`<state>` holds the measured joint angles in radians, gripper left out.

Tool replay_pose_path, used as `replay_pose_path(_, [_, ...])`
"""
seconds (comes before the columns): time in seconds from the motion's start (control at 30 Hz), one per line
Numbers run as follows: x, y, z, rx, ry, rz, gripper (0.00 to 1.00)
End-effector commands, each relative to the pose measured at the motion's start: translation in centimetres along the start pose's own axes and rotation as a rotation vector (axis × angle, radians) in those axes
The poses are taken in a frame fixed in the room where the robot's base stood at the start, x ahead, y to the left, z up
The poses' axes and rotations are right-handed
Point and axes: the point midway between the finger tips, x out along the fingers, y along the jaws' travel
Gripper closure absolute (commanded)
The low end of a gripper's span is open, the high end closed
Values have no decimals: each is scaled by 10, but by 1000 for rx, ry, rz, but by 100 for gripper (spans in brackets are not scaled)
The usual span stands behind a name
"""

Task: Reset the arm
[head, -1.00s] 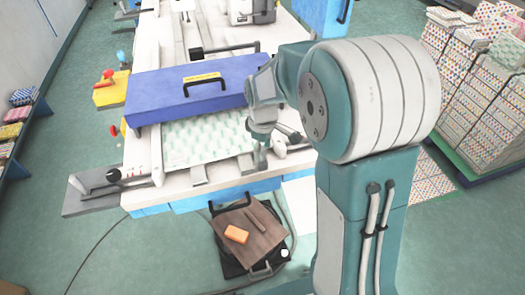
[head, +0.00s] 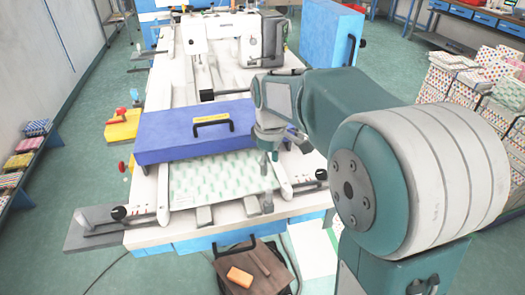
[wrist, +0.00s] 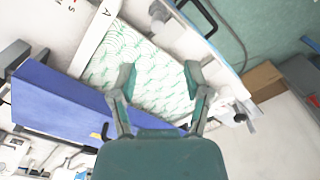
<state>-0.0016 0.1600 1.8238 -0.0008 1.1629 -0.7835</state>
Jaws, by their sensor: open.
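My gripper (wrist: 158,85) is open and empty in the wrist view, its two fingers spread above the green-patterned sheet (wrist: 140,58). In the head view my gripper (head: 268,155) points down over the right part of the sheet (head: 215,178), largely hidden by my own wrist. The gap between the fingertips and the sheet is hard to judge. The sheet lies on the white machine bed, partly under a blue cover with a black handle (head: 190,132). The blue cover also shows at the left of the wrist view (wrist: 75,105).
An orange block (head: 240,277) rests on a brown board (head: 262,268) in front of the machine (head: 155,236). Stacks of patterned goods (head: 475,90) stand at the right. A low shelf (head: 28,165) is along the left wall. Green floor (head: 70,180) is open at the left.

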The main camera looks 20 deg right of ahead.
Motion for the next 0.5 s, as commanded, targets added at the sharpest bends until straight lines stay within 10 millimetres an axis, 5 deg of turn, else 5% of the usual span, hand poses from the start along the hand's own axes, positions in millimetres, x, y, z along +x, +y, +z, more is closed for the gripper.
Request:
replay_pose_path(0.23, [-8,-7,7,32,18,17,38])
replay_pose_path(0.5, [-44,-52,53,260,137,105,38])
